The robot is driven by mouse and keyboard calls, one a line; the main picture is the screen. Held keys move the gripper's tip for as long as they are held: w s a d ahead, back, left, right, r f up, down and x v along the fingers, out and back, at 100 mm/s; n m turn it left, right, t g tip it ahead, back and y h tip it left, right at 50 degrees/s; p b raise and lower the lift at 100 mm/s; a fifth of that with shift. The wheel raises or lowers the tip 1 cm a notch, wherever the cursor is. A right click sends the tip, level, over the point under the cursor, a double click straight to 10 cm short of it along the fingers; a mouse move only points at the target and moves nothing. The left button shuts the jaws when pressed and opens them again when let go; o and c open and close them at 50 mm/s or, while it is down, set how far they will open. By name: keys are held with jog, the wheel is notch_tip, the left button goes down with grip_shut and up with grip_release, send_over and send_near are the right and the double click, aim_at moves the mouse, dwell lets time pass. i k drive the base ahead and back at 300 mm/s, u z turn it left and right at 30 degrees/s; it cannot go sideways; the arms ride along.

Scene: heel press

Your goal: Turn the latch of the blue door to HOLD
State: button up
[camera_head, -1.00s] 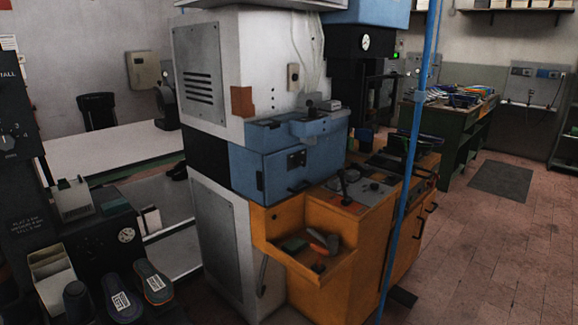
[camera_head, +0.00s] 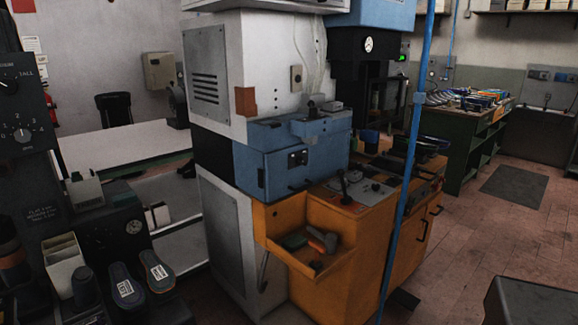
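The blue door (camera_head: 277,178) is on the front of a blue housing (camera_head: 262,135) in the middle of the machine, and it looks shut. A small dark fitting (camera_head: 297,158) with light spots sits on its upper part and may be the latch. It is too small to read any marking or tell which way it points. A dark bar-like handle (camera_head: 300,187) shows at the lower edge. My gripper is not in view.
An orange cabinet (camera_head: 345,260) with an open tray (camera_head: 293,253) juts out below the door. A blue upright pole (camera_head: 405,190) stands in front of the machine's right side. Dark equipment with shoe soles (camera_head: 125,285) stands at left.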

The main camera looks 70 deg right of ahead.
aim_at(299, 161)
jog(key=u, duration=0.3)
jog(key=k, duration=1.2)
jog(key=z, duration=1.05)
jog(key=i, duration=1.05)
jog(key=u, duration=0.1)
